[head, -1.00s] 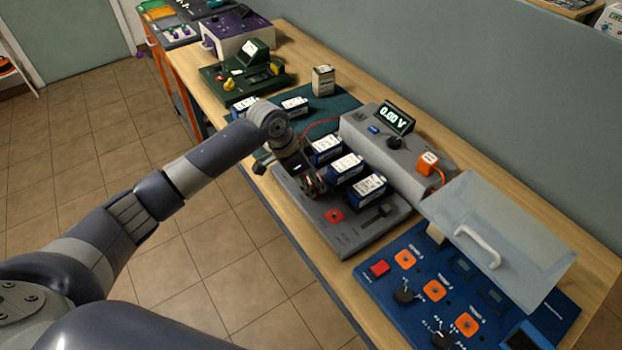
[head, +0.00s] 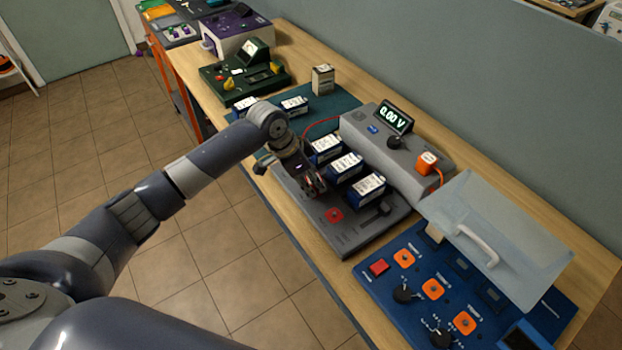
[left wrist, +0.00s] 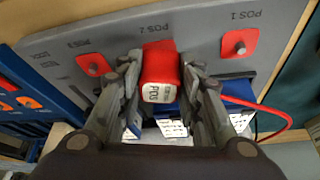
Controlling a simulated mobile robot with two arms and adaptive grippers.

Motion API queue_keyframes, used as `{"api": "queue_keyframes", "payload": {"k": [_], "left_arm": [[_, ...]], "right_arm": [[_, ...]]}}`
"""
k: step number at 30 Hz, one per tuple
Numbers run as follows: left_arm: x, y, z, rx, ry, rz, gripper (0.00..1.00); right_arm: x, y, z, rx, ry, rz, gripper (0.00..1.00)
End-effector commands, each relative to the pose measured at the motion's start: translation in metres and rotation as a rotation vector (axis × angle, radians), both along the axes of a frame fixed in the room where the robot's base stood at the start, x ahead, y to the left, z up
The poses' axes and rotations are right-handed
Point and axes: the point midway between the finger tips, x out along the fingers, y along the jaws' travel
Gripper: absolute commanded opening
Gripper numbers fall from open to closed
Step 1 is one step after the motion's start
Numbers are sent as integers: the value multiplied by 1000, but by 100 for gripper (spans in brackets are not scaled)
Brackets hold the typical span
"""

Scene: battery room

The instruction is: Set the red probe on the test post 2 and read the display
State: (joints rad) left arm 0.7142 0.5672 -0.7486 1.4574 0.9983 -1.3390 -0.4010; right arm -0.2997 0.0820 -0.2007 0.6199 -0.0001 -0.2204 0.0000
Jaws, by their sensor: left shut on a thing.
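My left gripper (head: 314,182) is over the near side of the grey test board (head: 350,237), beside the row of blue batteries (head: 343,165). In the left wrist view the gripper (left wrist: 160,72) is shut on the red probe (left wrist: 160,62), which has a white label. The probe is at the POS 2 marking; it hides that post, so I cannot tell whether it touches it. The POS 1 post (left wrist: 240,46) and POS 3 post (left wrist: 95,66) show bare on red pads. The meter display (head: 395,118) reads 0.00 V. My right gripper is not in view.
A red cable (left wrist: 280,112) runs off to the right in the wrist view. A blue panel (head: 405,310) with a raised clear cover (head: 500,235) stands nearest on the bench. A green device (head: 245,78) and a purple-topped box (head: 235,35) stand farther back.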

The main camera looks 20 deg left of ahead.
Motion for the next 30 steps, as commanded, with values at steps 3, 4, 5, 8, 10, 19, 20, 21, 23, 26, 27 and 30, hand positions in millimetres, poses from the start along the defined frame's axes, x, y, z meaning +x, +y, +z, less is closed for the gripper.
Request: {"api": "queue_keyframes", "payload": {"k": [3, 4, 5, 8, 10, 19, 20, 21, 23, 26, 27, 30], "left_arm": [[0, 0, 0, 0, 0, 0, 5], [0, 0, 0, 0, 0, 0, 5], [0, 0, -1, 0, 0, 0, 5], [0, 0, -3, 0, 0, 0, 5], [0, 0, -4, 0, 0, 0, 5], [0, 0, -10, 0, 0, -1, 5], [0, 0, -11, 0, 0, -1, 5], [0, 0, -11, 0, 0, -1, 5], [0, 0, -13, 0, 0, -1, 5], [0, 0, -12, 0, 0, -1, 41], [0, 0, -12, 0, 0, -1, 41], [0, 0, -13, 0, 0, -1, 41]], "right_arm": [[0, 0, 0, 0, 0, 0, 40], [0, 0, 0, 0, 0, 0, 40], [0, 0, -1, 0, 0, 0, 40], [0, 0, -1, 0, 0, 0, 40], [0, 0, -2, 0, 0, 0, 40], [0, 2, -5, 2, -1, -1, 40], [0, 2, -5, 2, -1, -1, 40], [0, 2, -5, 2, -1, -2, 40], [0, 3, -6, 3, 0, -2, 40], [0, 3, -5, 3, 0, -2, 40], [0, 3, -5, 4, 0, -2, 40], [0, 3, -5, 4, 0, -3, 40]]}}
